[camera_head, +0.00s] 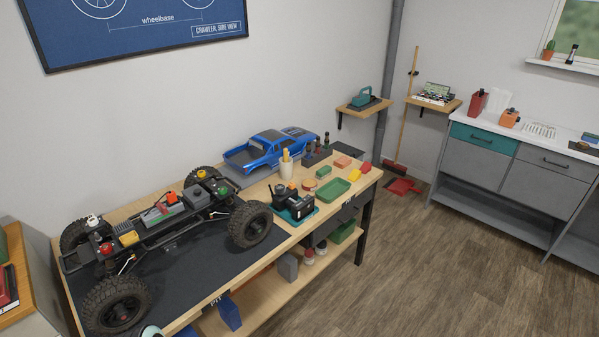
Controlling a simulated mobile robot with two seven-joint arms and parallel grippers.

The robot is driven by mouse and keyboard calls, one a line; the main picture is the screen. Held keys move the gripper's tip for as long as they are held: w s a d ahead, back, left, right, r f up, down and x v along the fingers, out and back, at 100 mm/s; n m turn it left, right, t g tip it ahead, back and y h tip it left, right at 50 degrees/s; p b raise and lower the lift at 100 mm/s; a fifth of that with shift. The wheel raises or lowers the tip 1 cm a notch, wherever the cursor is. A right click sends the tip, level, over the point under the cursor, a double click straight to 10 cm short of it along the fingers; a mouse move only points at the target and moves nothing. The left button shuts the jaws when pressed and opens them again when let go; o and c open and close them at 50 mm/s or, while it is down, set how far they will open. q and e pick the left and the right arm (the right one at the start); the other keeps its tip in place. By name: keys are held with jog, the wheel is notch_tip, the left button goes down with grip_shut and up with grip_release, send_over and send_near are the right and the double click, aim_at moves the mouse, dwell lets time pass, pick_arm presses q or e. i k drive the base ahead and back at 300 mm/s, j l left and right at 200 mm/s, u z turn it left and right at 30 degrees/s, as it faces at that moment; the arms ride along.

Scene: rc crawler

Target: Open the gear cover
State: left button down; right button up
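The RC crawler (160,225), a bare chassis with large black tyres, stands on a dark mat (215,258) on the workbench. Its frame carries a grey block with a red part on top (165,208), a yellow part (128,238), a red round part (106,248) and a green part near the right end (222,190). I cannot tell which of these parts is the gear cover, or whether it is open or shut.
Right of the crawler, the bench holds a blue truck body (268,148), a black device on a teal base (293,203), a green tray (333,190) and small coloured blocks. Grey cabinets (520,170) stand at the right wall. The wooden floor (440,270) between is clear.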

aim_at(196, 193)
jog(key=i+l, duration=0.15)
jog(key=i, duration=0.5)
jog(key=i+l+u, duration=0.1)
jog(key=i+u, duration=0.25)
jog(key=u, duration=0.15)
jog(key=i+l+u, duration=0.25)
jog(key=u, duration=0.25)
